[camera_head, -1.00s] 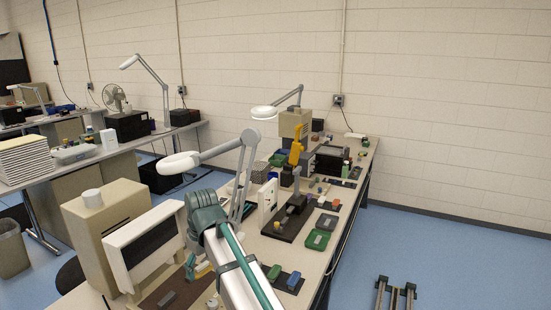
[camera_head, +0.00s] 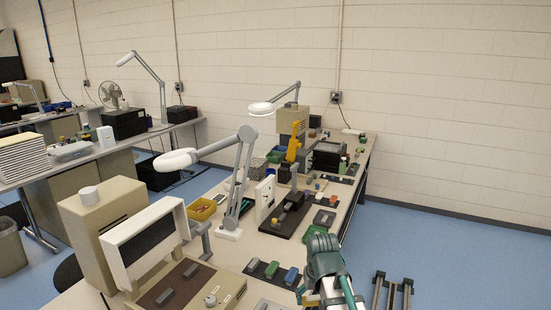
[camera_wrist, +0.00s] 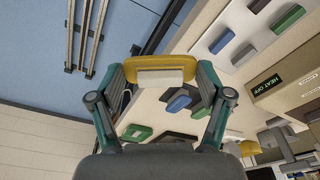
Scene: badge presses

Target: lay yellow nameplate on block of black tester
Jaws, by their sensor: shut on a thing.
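A yellow nameplate (camera_wrist: 160,66) with a pale front edge is between the fingertips of my gripper (camera_wrist: 160,75) in the wrist view. The fingers are shut on its two ends and hold it above the table's edge. In the head view my wrist (camera_head: 322,262) is at the right edge of the table; the nameplate cannot be made out there. A black base with an upright dark device (camera_head: 288,219), probably the black tester, stands farther along the table. Its block cannot be told apart clearly.
A black mat (camera_head: 259,268) with grey, green and blue pieces lies just left of my wrist. A beige machine (camera_head: 230,286) and a white-framed screen (camera_head: 120,238) stand at front left. A lamp (camera_head: 230,234) rises mid-table.

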